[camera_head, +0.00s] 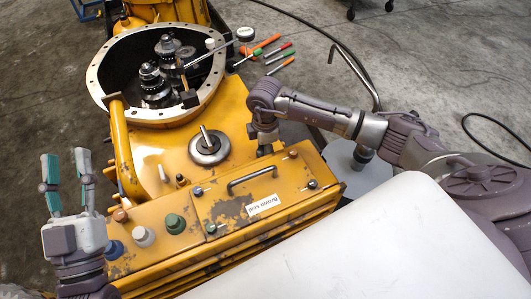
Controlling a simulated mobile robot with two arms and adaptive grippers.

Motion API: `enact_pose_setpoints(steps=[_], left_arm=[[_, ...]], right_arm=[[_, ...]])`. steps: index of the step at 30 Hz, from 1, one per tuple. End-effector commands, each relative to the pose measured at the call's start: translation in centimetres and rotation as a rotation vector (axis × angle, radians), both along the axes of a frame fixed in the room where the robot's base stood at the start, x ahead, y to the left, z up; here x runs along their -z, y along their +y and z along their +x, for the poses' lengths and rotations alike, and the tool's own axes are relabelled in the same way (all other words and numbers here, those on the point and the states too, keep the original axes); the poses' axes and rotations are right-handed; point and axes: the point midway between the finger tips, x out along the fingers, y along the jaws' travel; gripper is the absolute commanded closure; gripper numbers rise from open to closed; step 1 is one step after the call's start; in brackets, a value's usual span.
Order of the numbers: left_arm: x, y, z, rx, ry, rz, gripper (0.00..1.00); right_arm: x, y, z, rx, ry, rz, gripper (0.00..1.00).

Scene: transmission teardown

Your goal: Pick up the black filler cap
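My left gripper (67,161) is open and empty at the left, fingers pointing up and spread, beside the yellow transmission housing. My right arm reaches in from the right and bends down, with my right gripper (264,138) low over the housing's rear edge, right of the round metal lever base. A small dark shape (264,150) shows at its lower end; I cannot tell whether it is the black filler cap or part of the gripper. Blue (114,250), white (143,236) and green (174,223) caps sit on the housing's front left. No black filler cap is clearly identifiable.
The open bell housing (101,91) with gears inside stands at the back. A metal handle (252,179) is on the front cover. Screwdrivers (267,45) lie at the back right. A grey round plate (360,174) lies beneath my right arm. A white surface (390,250) fills the lower right.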

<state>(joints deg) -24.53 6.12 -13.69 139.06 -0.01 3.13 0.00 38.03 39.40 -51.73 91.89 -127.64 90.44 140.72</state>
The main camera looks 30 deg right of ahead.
Motion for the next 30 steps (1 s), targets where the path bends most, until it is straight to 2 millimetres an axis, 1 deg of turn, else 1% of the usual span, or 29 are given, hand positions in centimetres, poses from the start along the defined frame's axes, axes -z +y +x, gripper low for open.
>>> enact_pose_setpoints(steps=[1, 5, 6, 7, 8, 14, 18, 23, 26, 30], left_arm=[[0.0, 0.0, 0.0, 0.0, 0.0, 0.0, 0.6], [0.0, 0.0, 0.0, 0.0, 0.001, 0.0, 0.6], [0.0, 0.0, 0.0, 0.0, 0.001, 0.0, 0.6], [0.0, 0.0, 0.0, 0.0, 0.001, 0.0, 0.6], [0.0, 0.0, 0.0, 0.0, 0.001, 0.0, 0.6], [0.0, 0.0, 0.0, 0.0, 0.002, 0.001, 0.6], [0.2, 0.0, 0.2, 0.0, 0.02, 0.005, 0.6], [1.9, 0.2, 0.8, -0.009, 0.127, 0.035, 0.6], [3.2, 0.3, 1.2, -0.013, 0.212, 0.058, 0.6], [5.6, 0.5, 1.5, -0.022, 0.35, 0.095, 0.6]], right_arm=[[0.0, 0.0, 0.0, 0.0, 0.0, 0.0, 0.57], [0.0, 0.0, 0.0, 0.0, 0.0, 0.0, 0.79], [0.0, 0.0, 0.0, 0.0, 0.0, 0.0, 0.86], [0.0, 0.0, 0.0, 0.0, -0.001, 0.001, 0.89], [0.0, 0.0, 0.0, 0.0, -0.001, 0.001, 0.95], [-0.1, 0.0, 0.0, 0.0, -0.001, 0.001, 0.95], [-0.5, 0.0, 0.1, 0.0, -0.001, 0.001, 0.95], [-1.7, 0.0, 0.1, 0.0, -0.002, 0.002, 0.95], [-2.8, 0.0, 0.1, -0.001, -0.002, 0.002, 0.95], [-4.6, 0.0, 0.1, -0.001, -0.003, 0.001, 0.95]])
